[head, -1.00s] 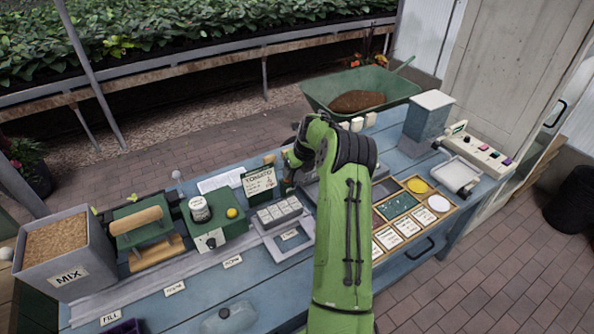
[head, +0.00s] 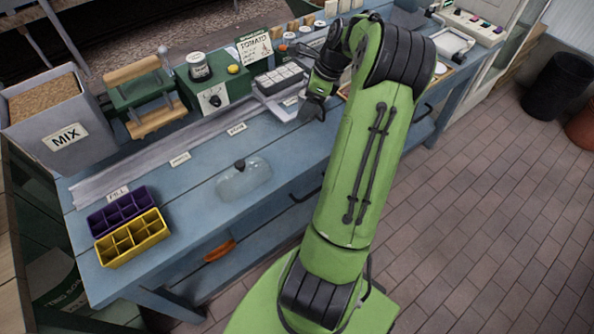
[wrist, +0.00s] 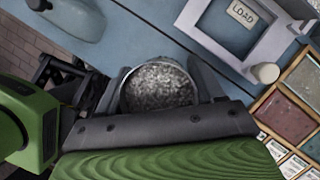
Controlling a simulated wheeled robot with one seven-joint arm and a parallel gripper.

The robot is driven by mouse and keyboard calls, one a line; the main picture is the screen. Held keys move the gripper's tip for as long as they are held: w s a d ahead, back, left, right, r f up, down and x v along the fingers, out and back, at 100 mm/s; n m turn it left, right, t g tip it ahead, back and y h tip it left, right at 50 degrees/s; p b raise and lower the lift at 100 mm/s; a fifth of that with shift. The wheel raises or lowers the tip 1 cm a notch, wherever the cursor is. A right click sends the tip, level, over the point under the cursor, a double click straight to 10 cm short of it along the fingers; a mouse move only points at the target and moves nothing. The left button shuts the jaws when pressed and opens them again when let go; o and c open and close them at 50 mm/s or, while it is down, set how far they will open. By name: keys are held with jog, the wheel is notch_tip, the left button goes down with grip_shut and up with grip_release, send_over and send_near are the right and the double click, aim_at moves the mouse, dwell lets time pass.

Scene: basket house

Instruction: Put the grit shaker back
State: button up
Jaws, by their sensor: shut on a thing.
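My gripper (wrist: 158,92) is shut on the grit shaker (wrist: 160,86). The shaker is a round container seen from above, with speckled grey grit filling its circle in the wrist view. My gripper also shows in the head view (head: 311,108), over the blue bench just right of the grey tray frame. The shaker is hidden or too small to make out there. I cannot tell how high it is above the bench.
The tray frame labelled LOAD (wrist: 220,52) lies close by, with a sectioned wooden tray (wrist: 279,101) at the right. A clear cover (head: 243,180) stands on the open bench front. Purple (head: 122,207) and yellow (head: 132,238) cell trays lie left. Small jars (head: 289,39) stand behind.

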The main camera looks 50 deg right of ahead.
jog(key=shift+s+a+f+b, duration=0.3)
jog(key=shift+s+a+f, duration=0.2)
jog(key=shift+a+f, duration=0.15)
jog(key=f+b, duration=0.1)
jog(key=f, duration=0.2)
jog(key=f+b, duration=0.1)
jog(key=f, duration=0.2)
jog(key=f+b, duration=0.1)
jog(key=f, duration=0.2)
jog(key=shift+d+f+b, duration=0.2)
jog(key=shift+d+b, duration=0.05)
jog(key=shift+b, duration=0.1)
jog(key=shift+r, duration=0.15)
jog(key=o, duration=1.2)
